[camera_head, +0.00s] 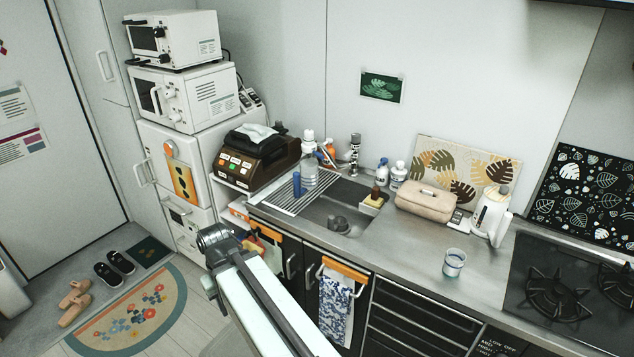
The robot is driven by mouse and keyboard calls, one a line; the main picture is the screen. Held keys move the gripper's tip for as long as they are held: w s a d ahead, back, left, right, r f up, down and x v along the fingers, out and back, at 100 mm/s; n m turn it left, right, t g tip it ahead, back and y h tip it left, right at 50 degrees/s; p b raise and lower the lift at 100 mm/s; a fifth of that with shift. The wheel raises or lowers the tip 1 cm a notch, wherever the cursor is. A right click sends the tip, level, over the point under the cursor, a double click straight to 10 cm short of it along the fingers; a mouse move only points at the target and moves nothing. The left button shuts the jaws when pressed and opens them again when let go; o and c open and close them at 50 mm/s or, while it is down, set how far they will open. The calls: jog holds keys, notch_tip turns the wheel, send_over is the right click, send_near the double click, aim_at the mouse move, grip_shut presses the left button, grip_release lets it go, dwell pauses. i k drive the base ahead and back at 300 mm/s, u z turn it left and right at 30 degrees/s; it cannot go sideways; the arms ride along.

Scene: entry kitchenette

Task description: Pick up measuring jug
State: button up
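A small clear vessel (454,263) with a blue band stands upright on the steel counter, between the sink and the stove. It looks most like the measuring jug, but no handle or scale marks can be made out. My arm rises from the bottom of the picture toward the left and ends in view at a dark joint, in front of the lower cabinets and well left of the vessel. My gripper's fingers do not show.
A white kettle-like pitcher (490,211) and a beige pouch (426,201) stand behind the vessel. The sink (326,210), with a drying rack (284,194), lies left. The black stove (570,287) lies right. Counter around the vessel is clear.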

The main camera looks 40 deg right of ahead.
aim_at(308, 177)
jog(key=z, duration=0.3)
jog(key=i, duration=1)
jog(key=u, duration=0.05)
